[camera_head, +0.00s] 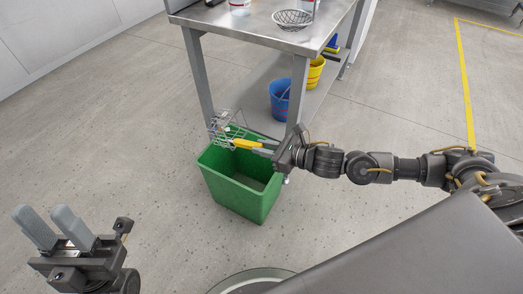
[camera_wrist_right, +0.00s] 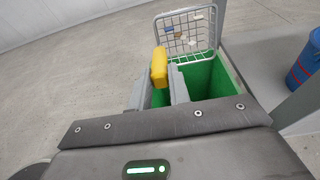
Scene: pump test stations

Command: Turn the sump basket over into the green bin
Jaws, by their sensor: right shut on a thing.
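The sump basket (camera_head: 226,129) is a small wire-mesh basket with a yellow handle (camera_head: 241,144). It is over the far left rim of the green bin (camera_head: 240,195), which stands on the floor. My right gripper (camera_head: 262,146) is shut on the handle, above the bin. In the right wrist view the mesh of the basket (camera_wrist_right: 186,32) shows beyond the yellow handle (camera_wrist_right: 159,66), with several small white, brown and blue bits at it. Part of the green bin (camera_wrist_right: 205,76) shows below. My left gripper (camera_head: 54,230) is open and empty at lower left, far from the bin.
A steel table (camera_head: 262,22) stands behind the bin, one leg close to it. A wire bowl (camera_head: 292,19) is on its top. A blue bucket (camera_head: 280,98) and a yellow bucket (camera_head: 315,72) are on its lower shelf. The floor left of the bin is clear.

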